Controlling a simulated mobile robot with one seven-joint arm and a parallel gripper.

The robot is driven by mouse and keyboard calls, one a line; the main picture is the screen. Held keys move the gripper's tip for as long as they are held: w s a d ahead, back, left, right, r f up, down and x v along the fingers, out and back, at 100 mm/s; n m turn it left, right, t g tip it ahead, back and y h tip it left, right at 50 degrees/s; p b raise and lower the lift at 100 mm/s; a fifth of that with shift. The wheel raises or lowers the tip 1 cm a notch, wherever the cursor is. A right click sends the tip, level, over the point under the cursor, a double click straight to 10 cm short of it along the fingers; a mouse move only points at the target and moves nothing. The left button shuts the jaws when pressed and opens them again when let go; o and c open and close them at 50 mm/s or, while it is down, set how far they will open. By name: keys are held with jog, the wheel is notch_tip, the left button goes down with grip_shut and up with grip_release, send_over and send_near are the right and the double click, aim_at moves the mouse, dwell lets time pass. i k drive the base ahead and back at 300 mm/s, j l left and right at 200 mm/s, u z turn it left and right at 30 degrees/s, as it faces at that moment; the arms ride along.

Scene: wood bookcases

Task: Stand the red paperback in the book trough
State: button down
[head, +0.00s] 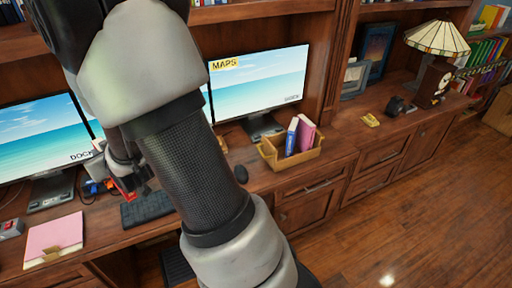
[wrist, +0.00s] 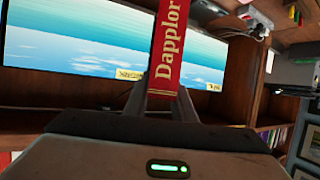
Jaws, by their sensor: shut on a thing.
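In the head view, a small part of the red paperback (head: 124,193) shows below my gripper (head: 128,178), above the desk near the keyboard; my arm hides much of that area. The book trough (head: 296,161) is a light wooden box on the desk, right of my arm. A blue book (head: 291,137) and a pink book (head: 306,135) stand in it, leaning a little. My gripper is left of the trough, apart from it.
A pink folder (head: 54,238) is at the left. A yellow item (head: 370,120), a clock (head: 434,83) and a lamp (head: 437,38) are at the right.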

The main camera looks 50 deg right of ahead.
aim_at(279, 155)
jog(key=l, duration=0.4)
jog(key=k+l+u, duration=0.15)
jog(key=l, duration=0.65)
jog(key=k+l+u, duration=0.1)
jog(key=l, duration=0.3)
jog(key=k+l+u, duration=0.1)
jog(key=l, duration=0.3)
jog(key=k, duration=0.05)
